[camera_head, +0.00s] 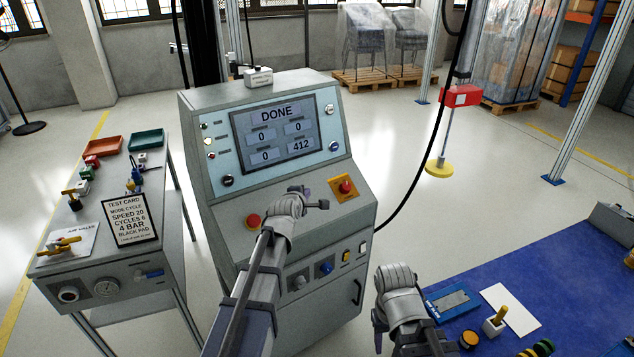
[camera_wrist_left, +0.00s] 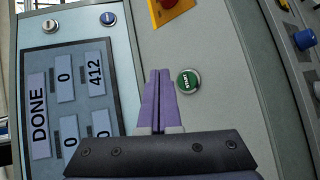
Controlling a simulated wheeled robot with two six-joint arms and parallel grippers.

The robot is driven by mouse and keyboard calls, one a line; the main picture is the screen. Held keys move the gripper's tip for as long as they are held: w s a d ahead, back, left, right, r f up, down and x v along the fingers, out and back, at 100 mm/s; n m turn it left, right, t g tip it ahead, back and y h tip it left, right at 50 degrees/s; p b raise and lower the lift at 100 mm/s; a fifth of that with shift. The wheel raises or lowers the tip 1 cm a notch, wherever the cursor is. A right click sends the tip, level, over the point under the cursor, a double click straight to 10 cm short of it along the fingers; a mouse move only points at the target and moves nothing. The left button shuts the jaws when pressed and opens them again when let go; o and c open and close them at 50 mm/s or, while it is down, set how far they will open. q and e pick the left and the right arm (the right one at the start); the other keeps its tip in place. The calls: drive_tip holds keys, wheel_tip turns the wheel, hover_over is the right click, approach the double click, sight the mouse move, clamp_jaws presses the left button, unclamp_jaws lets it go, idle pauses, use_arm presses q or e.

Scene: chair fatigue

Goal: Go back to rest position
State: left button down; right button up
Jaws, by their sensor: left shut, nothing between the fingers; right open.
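My left gripper (camera_head: 316,204) reaches over the sloped panel of the grey control console (camera_head: 205,190). In the left wrist view my left gripper (camera_wrist_left: 161,72) is shut and empty, with its purple fingers together. A green START button (camera_wrist_left: 188,81) is just beside the fingers; I cannot tell whether they touch it. The console screen (camera_head: 275,135) reads DONE, with 412 at its lower right. My right gripper (camera_head: 379,333) is low in the head view, by the blue mat (camera_head: 560,275); its fingers are small and partly hidden.
A red knob on a yellow plate (camera_head: 344,187) and a red button (camera_head: 253,221) are on the console panel. A side table (camera_head: 95,268) with a test card (camera_head: 129,218) and trays stands left. A black cable (camera_head: 420,165) hangs right of the console.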

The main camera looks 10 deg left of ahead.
use_arm(q)
drive_tip(key=s+d+f+m+g+h+p, duration=0.1)
drive_tip(key=s+d+f+m+g+p, duration=0.15)
drive_tip(key=s+d+m, duration=0.3)
drive_tip(key=s+d+f+m+g+h+p, duration=0.1)
drive_tip(key=s+d+f+m+g, duration=0.2)
drive_tip(key=s+d+m, duration=0.3)
drive_tip(key=s+d+m+g+y+p, duration=0.1)
drive_tip(key=s+m+g, duration=0.3)
drive_tip(key=s, duration=0.7)
drive_tip(key=s+d+f+m+g+y+p, duration=0.1)
drive_tip(key=s+d+m+g, duration=0.3)
drive_tip(key=s+m, duration=0.5)
drive_tip(key=s+y, duration=0.1)
drive_tip(key=s, duration=0.2)
drive_tip(key=shift+f, duration=0.25)
